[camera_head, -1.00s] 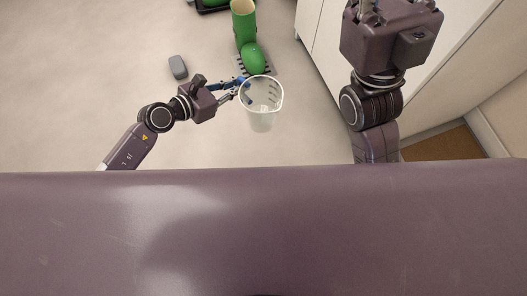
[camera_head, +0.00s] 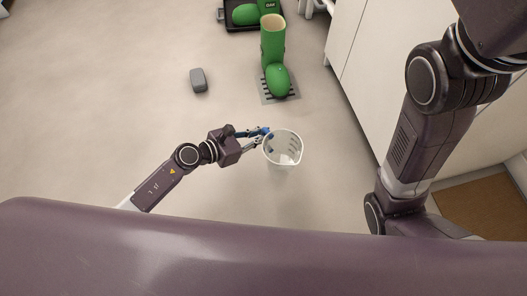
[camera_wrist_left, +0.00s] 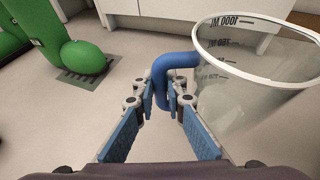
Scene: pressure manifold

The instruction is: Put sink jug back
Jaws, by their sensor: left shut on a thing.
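The jug (camera_head: 283,150) is a clear measuring jug with dark markings and a blue handle. My left gripper (camera_head: 262,137) is shut on its blue handle and holds it upright, seemingly above the floor. In the left wrist view the jug (camera_wrist_left: 255,75) stands to the right of the blue-padded fingers of my left gripper (camera_wrist_left: 166,112), with the blue handle (camera_wrist_left: 172,68) between the fingertips. My right arm shows at the right of the head view, but its gripper is out of the picture. No sink shows.
A green boot (camera_head: 273,55) stands on a dark floor grate (camera_head: 292,97). Another green boot lies in a black tray (camera_head: 233,27). A small grey object (camera_head: 198,80) lies on the floor. White cabinets (camera_head: 358,75) run along the right, near a brown mat (camera_head: 485,208). Open floor lies to the left.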

